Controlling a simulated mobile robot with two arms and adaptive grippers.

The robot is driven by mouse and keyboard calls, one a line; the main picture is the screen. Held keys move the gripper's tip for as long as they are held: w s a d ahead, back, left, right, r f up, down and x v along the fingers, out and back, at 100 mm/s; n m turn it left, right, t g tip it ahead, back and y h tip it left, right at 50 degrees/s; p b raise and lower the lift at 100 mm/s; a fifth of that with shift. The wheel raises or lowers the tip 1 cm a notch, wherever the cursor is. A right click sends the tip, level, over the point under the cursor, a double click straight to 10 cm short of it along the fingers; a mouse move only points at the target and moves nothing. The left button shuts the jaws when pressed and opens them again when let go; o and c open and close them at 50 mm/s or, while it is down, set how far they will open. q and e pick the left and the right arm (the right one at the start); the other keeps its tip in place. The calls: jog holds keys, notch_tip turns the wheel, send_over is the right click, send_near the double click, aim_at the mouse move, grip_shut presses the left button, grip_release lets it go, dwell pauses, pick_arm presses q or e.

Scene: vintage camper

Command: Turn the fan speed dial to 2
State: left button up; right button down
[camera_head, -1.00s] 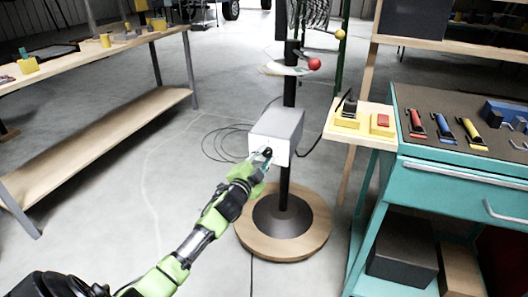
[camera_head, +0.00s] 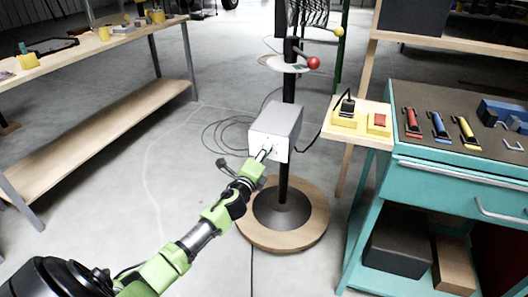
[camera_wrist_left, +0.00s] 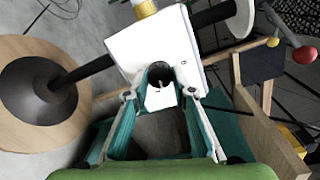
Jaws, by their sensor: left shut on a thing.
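The control box (camera_head: 276,122) is a grey box with a white front plate, mounted on the dark post of a stand. The fan speed dial is a small dark knob (camera_wrist_left: 158,74) on the white plate (camera_wrist_left: 130,50) in the left wrist view. My left gripper (camera_head: 265,153) reaches the front of the box, and its fingers (camera_wrist_left: 160,88) are shut around the dial from both sides. The fingers hide part of the dial, and I cannot read any speed numbers or its setting. My right gripper is out of view.
The stand has a round wooden base (camera_head: 290,242) and a red ball knob (camera_head: 314,63) above the box. A teal cabinet (camera_head: 440,178) with a small side shelf (camera_head: 362,134) stands close on the right. A wooden bench (camera_head: 95,112) stands left; the floor between is open.

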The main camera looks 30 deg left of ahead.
pick_arm(q)
jog(key=shift+m+p, duration=0.35)
jog(key=shift+m, duration=1.65)
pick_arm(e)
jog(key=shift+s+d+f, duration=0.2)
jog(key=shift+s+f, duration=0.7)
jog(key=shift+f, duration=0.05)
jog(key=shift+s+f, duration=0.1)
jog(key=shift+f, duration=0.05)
pick_arm(q)
jog(key=o, duration=1.1)
jog(key=v, duration=1.2)
jog(key=shift+d+f, duration=0.1)
jog(key=shift+d, duration=0.05)
